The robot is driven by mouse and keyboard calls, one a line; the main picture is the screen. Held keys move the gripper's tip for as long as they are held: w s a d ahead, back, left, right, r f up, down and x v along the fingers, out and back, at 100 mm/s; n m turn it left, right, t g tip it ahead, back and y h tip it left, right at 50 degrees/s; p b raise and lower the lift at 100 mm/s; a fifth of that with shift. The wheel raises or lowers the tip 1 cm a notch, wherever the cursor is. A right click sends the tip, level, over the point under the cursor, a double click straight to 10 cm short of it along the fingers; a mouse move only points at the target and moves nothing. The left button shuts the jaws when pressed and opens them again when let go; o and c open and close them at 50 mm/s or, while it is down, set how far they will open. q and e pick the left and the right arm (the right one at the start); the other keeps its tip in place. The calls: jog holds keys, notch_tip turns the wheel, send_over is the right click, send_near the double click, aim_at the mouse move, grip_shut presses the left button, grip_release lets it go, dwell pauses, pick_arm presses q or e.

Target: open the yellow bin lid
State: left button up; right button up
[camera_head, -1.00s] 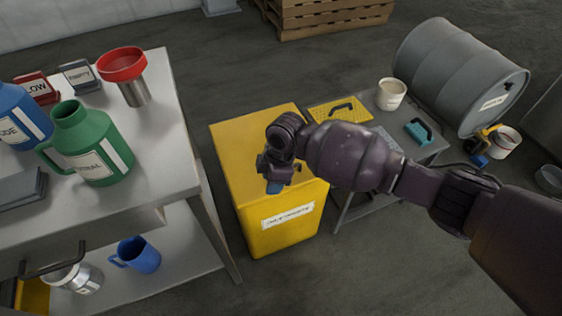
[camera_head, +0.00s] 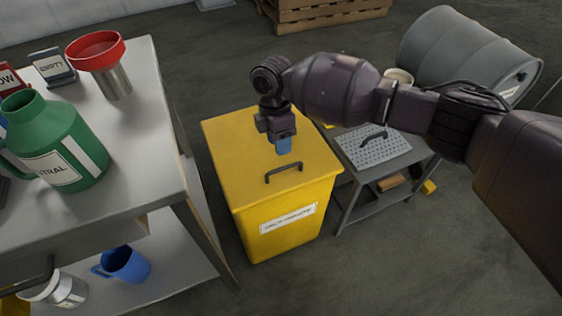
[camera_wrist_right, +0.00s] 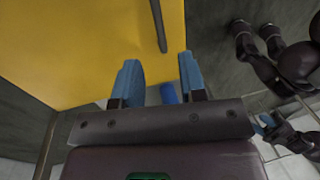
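The yellow bin (camera_head: 282,235) stands on the floor between two tables, with a white label on its front. Its flat yellow lid (camera_head: 228,142) is closed and has a dark bar handle (camera_head: 284,171) near the front edge. The lid and handle (camera_wrist_right: 158,25) also show in the right wrist view. My right gripper (camera_head: 283,148) points down over the lid, behind the handle in the head view. Its blue fingers (camera_wrist_right: 160,75) are apart with nothing between them. A dark part with blue tips (camera_wrist_right: 266,122) in the wrist view may be my left gripper; its state is unclear.
A steel table (camera_head: 150,150) at left holds a green jug (camera_head: 62,140) and a red-topped metal vessel (camera_head: 108,75). A blue mug (camera_head: 124,264) is on its lower shelf. A low grey table (camera_head: 385,172) stands right of the bin, with a grey drum (camera_head: 455,50) behind.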

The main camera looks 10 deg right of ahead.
jog(key=b, duration=0.2)
send_over(282, 163)
jog(key=s, duration=0.4)
jog(key=f, duration=0.7)
jog(key=shift+s+a, duration=0.1)
jog(key=shift+a, duration=0.2)
grip_shut()
